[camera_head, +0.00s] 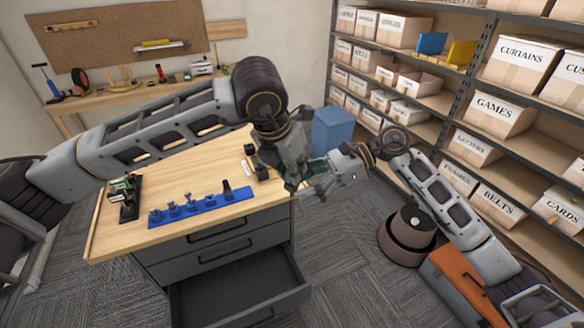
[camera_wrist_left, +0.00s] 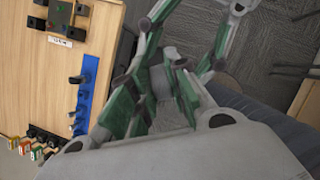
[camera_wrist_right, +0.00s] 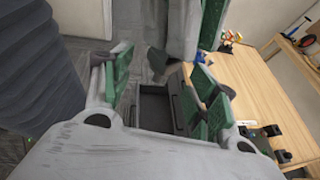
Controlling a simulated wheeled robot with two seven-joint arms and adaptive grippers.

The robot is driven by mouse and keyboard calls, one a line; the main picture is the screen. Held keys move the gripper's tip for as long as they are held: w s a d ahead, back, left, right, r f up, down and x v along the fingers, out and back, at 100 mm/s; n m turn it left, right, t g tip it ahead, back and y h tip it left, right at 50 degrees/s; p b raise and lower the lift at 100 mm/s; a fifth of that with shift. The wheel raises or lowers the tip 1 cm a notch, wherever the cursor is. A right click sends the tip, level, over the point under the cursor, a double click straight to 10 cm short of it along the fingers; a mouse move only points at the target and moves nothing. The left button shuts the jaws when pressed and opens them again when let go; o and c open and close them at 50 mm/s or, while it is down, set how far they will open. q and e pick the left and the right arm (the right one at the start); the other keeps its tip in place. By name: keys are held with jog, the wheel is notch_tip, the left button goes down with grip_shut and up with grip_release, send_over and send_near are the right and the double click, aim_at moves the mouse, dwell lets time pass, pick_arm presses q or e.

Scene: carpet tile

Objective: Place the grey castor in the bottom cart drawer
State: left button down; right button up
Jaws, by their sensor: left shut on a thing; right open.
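The grey castor shows only in part, as a dark grey piece (camera_wrist_right: 157,61) at the fingers of my left gripper in the right wrist view. My left gripper (camera_head: 308,184) is shut on it, in the air right of the cart top. My right gripper (camera_head: 330,172) is open, its fingers close around the same spot, facing the left one; whether it touches the castor I cannot tell. The bottom cart drawer (camera_head: 208,302) is pulled open and looks empty, below and left of both grippers. It also shows between the right gripper's fingers (camera_wrist_right: 165,85) in the right wrist view.
A blue rack (camera_head: 182,216) with several castors lies on the wooden cart top (camera_head: 125,235). Dark fittings (camera_head: 122,195) stand at its left end. A blue bin (camera_head: 333,128), a dark round stool (camera_head: 408,232) and box-filled shelves stand at the right.

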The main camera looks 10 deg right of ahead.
jog(key=v, duration=0.8)
jog(key=shift+d, duration=0.35)
